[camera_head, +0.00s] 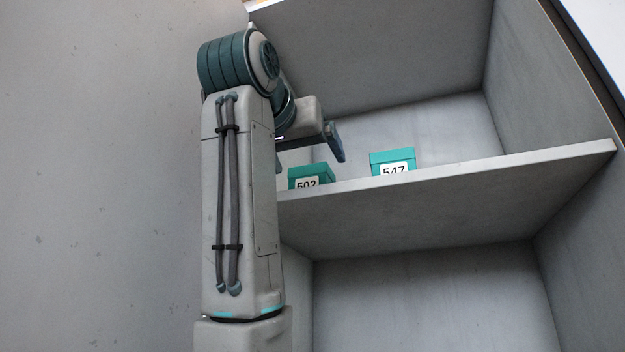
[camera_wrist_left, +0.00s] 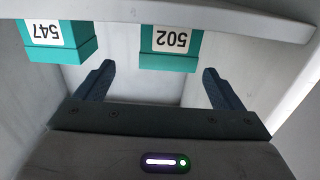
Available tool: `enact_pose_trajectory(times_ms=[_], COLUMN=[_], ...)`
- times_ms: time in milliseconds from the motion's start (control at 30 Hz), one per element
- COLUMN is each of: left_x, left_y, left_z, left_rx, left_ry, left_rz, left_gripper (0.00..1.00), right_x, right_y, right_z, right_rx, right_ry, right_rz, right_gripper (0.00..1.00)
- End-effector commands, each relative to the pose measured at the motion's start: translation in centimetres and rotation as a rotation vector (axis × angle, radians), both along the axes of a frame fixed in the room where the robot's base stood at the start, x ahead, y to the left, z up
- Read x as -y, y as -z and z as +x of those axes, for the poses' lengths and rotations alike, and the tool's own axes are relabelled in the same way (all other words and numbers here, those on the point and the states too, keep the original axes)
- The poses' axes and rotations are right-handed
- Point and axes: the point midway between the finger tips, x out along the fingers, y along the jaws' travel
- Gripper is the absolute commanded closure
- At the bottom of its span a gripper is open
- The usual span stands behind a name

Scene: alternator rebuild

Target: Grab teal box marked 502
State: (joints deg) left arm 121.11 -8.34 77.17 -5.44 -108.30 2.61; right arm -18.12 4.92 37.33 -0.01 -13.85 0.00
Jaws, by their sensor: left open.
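The teal box marked 502 (camera_head: 311,174) stands on the upper shelf, its lower part cut off by the shelf edge. My left gripper (camera_head: 308,160) is open and empty above and around the level of this box in the head view. In the left wrist view, the picture is upside down, and the 502 box (camera_wrist_left: 168,62) lies ahead of the fingers, between their lines. The two fingertips of the left gripper (camera_wrist_left: 158,70) are spread wider than the box. I cannot tell whether either finger touches it. My right gripper is not in view.
A second teal box marked 547 (camera_head: 392,161) stands to the right on the same shelf; it also shows in the left wrist view (camera_wrist_left: 58,48). The grey shelf board (camera_head: 450,180) has free room right of it. A side wall (camera_head: 545,85) closes the right.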

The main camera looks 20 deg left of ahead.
Motion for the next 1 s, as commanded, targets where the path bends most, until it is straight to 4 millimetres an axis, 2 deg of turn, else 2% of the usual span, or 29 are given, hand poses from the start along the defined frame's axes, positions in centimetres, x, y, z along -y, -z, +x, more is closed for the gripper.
enact_pose_trajectory(times_ms=[267, 433, 733, 900, 1000], left_x=[-0.6, -0.6, -0.6, -0.6, -0.6], left_y=[-0.7, -0.5, -0.2, -0.2, -0.2], left_z=[3.3, 5.4, 5.9, 5.9, 5.8], left_rx=[-0.003, -0.002, -0.001, 0.0, 0.0], left_ry=[-0.001, 0.0, 0.0, 0.0, 0.0], left_rz=[-0.001, 0.0, 0.001, 0.001, 0.001], left_gripper=[0.11, 0.11, 0.11, 0.44, 0.61], right_x=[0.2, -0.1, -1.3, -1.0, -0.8], right_y=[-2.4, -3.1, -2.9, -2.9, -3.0], right_z=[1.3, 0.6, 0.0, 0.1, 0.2], right_rx=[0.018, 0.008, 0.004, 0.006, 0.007], right_ry=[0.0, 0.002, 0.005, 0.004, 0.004], right_rz=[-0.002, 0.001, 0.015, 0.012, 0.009], right_gripper=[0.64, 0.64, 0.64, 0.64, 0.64])
